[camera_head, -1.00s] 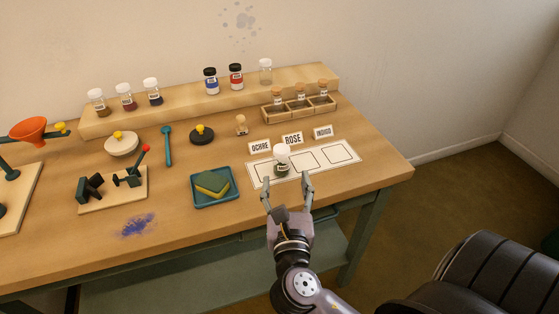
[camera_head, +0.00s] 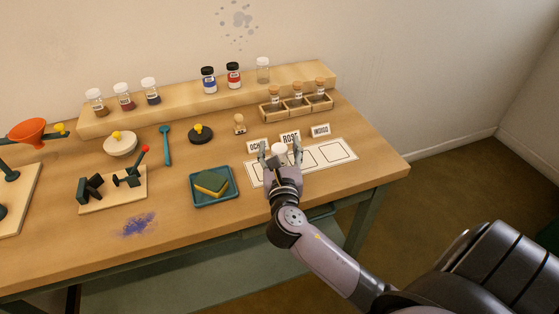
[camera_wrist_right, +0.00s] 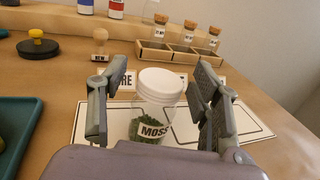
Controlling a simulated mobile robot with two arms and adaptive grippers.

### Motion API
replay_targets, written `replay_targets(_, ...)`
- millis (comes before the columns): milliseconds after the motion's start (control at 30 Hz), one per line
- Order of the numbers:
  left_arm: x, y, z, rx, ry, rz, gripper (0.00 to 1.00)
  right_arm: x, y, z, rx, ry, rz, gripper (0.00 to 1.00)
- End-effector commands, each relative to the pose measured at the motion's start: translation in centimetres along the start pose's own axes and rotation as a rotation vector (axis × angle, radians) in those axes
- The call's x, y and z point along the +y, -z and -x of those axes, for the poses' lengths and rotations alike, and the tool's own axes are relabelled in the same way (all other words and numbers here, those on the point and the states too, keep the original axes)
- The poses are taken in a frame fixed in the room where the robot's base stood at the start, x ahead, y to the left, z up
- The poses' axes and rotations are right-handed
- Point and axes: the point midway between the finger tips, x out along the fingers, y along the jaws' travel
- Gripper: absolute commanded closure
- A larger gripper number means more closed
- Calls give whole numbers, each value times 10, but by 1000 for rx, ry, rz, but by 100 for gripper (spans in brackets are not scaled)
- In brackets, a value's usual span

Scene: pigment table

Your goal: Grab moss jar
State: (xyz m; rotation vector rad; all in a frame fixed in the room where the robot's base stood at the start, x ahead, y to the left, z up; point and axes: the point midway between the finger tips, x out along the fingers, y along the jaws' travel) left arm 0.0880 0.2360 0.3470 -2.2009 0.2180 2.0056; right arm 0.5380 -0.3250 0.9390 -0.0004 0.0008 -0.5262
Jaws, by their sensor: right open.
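The moss jar (camera_wrist_right: 155,106) is a clear jar with a white lid, green contents and a MOSS label. It stands upright on the white outlined sheet (camera_head: 343,150). In the head view its white lid (camera_head: 278,149) shows between the fingers, and its lower part is hidden by the gripper. My right gripper (camera_head: 280,150) is open, with one finger on each side of the jar. In the right wrist view gaps show between the jar and both fingers (camera_wrist_right: 155,110). My left gripper is not in view.
Name cards, including ROSE (camera_head: 290,137) and INDIGO (camera_head: 320,130), stand just behind the sheet. A wooden rack (camera_head: 296,106) with corked vials is farther back. A teal tray (camera_head: 228,198) with sponges lies left of my right gripper. The sheet's right side is clear.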

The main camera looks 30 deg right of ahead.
Motion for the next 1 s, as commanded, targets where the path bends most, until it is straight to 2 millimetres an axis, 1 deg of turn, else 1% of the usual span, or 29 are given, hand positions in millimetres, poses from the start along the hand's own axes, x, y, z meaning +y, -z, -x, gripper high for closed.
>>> replay_targets(133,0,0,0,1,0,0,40,0,0,0,0,0,0,43)
replay_targets(900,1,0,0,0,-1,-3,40,0,1,1,2,0,0,94)
replay_targets(1000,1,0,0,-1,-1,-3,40,0,1,1,1,0,0,97)
